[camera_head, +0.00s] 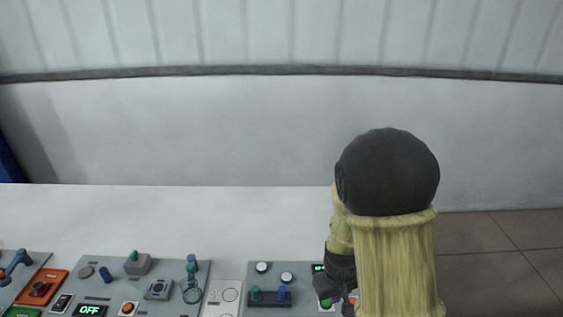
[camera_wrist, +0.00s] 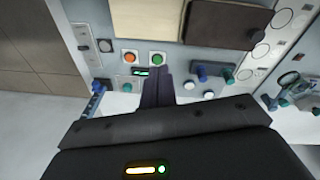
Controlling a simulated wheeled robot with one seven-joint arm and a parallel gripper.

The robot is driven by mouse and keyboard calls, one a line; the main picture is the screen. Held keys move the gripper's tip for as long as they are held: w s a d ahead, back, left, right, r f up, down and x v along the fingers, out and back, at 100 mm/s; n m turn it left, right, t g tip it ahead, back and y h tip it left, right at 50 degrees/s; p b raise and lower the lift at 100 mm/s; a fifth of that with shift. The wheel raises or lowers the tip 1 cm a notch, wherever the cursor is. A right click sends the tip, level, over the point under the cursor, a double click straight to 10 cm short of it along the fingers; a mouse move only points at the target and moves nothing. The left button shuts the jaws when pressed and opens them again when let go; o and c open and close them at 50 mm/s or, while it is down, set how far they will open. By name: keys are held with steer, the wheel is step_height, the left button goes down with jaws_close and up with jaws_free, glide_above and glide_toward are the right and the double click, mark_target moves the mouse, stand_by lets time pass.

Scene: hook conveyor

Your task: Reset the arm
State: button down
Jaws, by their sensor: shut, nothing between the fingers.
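My gripper (camera_wrist: 157,75) shows in the wrist view as dark fingers closed together with nothing between them. It points at a grey control panel (camera_wrist: 190,55), and its tips are just below a green button (camera_wrist: 157,58) in the picture. An orange button (camera_wrist: 129,58) is to the left of the green one. In the head view my arm stands at the right and covers part of the right panel (camera_head: 300,306). My gripper (camera_head: 335,292) is at the arm's lower left, partly hidden. I cannot tell whether the fingertips touch the panel.
A white table (camera_head: 200,215) carries several control panels along its near side. A left panel (camera_head: 120,275) has knobs, buttons and a green OFF display (camera_head: 89,310). An orange box (camera_head: 41,287) is farther left. The table behind the panels is clear. A grey wall (camera_head: 220,125) stands behind.

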steer(key=s+d+r+m+t+b, duration=0.1)
steer(key=s+r+m, duration=0.2)
steer(key=s+r, duration=0.4)
steer(key=shift+s+d+r+y, duration=0.3)
steer(key=shift+s+d+r, duration=0.1)
steer(key=shift+r, duration=0.15)
stand_by(0.9)
